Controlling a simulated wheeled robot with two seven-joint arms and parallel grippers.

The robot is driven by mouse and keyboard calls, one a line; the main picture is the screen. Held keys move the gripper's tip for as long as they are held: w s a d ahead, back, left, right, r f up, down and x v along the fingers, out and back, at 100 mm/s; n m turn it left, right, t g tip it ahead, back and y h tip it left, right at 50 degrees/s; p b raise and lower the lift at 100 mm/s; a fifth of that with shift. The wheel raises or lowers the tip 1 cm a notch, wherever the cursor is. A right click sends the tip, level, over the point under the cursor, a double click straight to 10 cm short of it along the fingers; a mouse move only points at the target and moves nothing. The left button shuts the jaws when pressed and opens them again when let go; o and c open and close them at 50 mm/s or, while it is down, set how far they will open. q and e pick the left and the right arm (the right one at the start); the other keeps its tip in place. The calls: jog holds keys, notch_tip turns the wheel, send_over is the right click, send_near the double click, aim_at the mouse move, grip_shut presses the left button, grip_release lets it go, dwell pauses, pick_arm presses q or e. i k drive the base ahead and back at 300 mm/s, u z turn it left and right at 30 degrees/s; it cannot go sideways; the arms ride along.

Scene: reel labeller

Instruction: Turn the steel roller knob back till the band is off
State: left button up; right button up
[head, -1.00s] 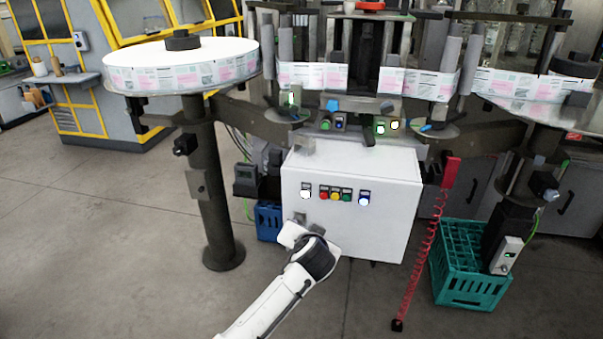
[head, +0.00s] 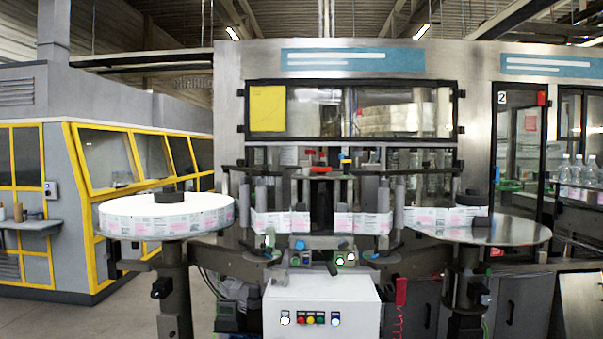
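The label band (head: 358,222), white with pink print, runs from the large white reel (head: 165,222) on the left, past grey upright rollers, to the smaller reel side on the right. A grey upright roller (head: 398,205) stands right of the centre, with the band passing by it. Another grey roller (head: 244,203) stands near the left reel. Small blue, green and black knobs sit below the band; I cannot tell which part is the steel roller knob. Neither of my grippers is in the head view.
A white control box (head: 320,300) with coloured buttons stands below the band. A round steel plate (head: 500,230) juts out at the right. A red coiled cord (head: 400,292) hangs beside the box. A yellow-framed machine (head: 110,160) stands at the left.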

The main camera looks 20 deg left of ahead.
aim_at(307, 171)
jog(key=z, duration=0.3)
jog(key=i, duration=1.45)
jog(key=u, duration=0.8)
